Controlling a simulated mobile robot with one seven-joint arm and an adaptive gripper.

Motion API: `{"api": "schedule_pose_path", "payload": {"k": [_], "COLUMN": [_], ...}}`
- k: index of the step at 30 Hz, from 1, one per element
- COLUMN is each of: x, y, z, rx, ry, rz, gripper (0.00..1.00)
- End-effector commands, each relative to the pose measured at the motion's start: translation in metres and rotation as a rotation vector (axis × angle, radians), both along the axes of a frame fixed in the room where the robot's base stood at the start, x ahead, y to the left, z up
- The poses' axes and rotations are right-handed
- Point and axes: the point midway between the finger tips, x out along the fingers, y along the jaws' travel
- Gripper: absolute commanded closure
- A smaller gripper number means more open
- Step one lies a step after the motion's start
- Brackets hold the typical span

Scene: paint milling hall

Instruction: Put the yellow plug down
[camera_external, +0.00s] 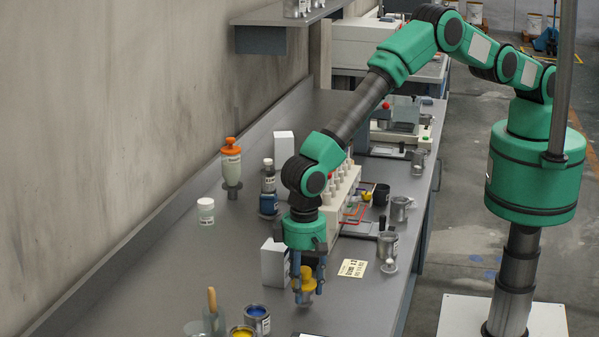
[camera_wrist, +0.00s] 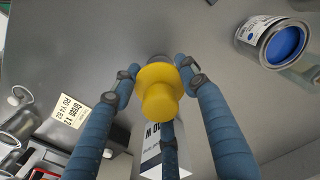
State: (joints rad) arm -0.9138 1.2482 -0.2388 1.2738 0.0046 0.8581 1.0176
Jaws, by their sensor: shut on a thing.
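The yellow plug (camera_wrist: 158,88) is a rounded, stepped yellow piece, held between the blue fingers of my gripper (camera_wrist: 160,80) in the wrist view. In the external view the yellow plug (camera_external: 308,280) shows between the fingers of my gripper (camera_external: 308,290), which points down over the grey bench (camera_external: 190,281). My gripper is shut on the plug. The plug's underside is hidden, and I cannot tell whether it touches the bench.
A white box (camera_external: 274,264) stands close to the left of my gripper. A paper label (camera_external: 352,268) lies to the right. An open can of blue paint (camera_external: 257,320) and one of yellow paint (camera_external: 242,332) stand at the front. The bench further left is bare.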

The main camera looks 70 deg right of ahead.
Motion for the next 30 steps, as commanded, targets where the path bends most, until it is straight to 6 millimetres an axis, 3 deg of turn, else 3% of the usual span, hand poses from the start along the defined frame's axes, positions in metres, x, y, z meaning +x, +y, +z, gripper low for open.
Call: {"api": "schedule_pose_path", "payload": {"k": [18, 19, 21, 30], "x": [0.001, 0.000, 0.000, 0.000], "y": [0.001, 0.001, 0.001, 0.001], "z": [-0.013, -0.013, -0.013, -0.012], "rx": [0.002, 0.002, 0.002, 0.002], "ry": [-0.001, -0.001, -0.001, -0.001], "rz": [0.000, 0.000, 0.000, 0.000], "gripper": [0.87, 0.55, 0.41, 0.38]}}
